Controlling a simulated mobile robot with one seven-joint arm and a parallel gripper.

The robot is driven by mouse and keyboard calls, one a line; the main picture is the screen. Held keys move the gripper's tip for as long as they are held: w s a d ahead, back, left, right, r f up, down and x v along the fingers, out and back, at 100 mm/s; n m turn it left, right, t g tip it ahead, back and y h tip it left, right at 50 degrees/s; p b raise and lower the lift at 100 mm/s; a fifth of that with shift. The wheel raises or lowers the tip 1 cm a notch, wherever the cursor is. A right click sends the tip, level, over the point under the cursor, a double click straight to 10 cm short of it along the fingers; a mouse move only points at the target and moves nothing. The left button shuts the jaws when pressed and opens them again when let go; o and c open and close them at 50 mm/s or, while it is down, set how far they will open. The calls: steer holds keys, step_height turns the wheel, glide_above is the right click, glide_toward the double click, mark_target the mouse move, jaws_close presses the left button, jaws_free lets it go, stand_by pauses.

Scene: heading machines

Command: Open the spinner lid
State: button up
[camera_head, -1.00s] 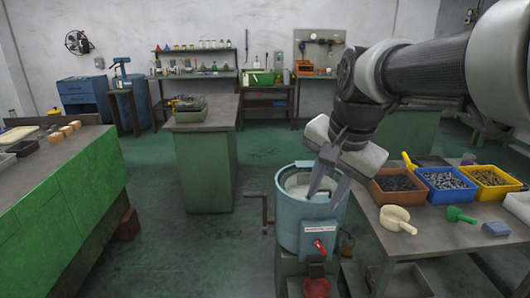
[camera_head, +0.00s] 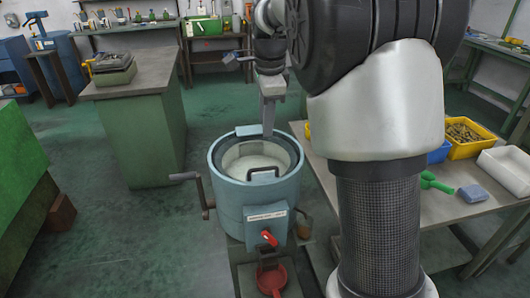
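The spinner (camera_head: 255,205) is a blue-grey drum with a crank on its left side. A dark ring lines its round mouth, with a pale inside. A black handle (camera_head: 262,173) spans the front of the mouth. I take it to be part of the lid, but cannot clearly tell the lid's outline or whether it is open. A light blue block sits on the back of the rim. My gripper (camera_head: 268,133) points down at the back of the rim, near this block and apart from the black handle. Its fingers overlap edge-on, so their opening and any contact are unclear.
A red lever (camera_head: 269,238) and a red round part (camera_head: 271,281) are on the spinner's front. A table (camera_head: 420,205) with a yellow bin (camera_head: 467,138), a green scoop (camera_head: 435,182) and a white tray (camera_head: 508,170) stands on the right.

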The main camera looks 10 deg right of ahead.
mark_target(263, 170)
steer(key=w+f, duration=0.1)
steer(key=f, duration=0.4)
steer(key=w+f+b, duration=0.1)
steer(key=f, duration=0.5)
steer(key=w+f+b, duration=0.1)
steer(key=f, duration=0.5)
steer(key=shift+w+f, duration=0.1)
steer(key=shift+w, duration=0.25)
jaws_close()
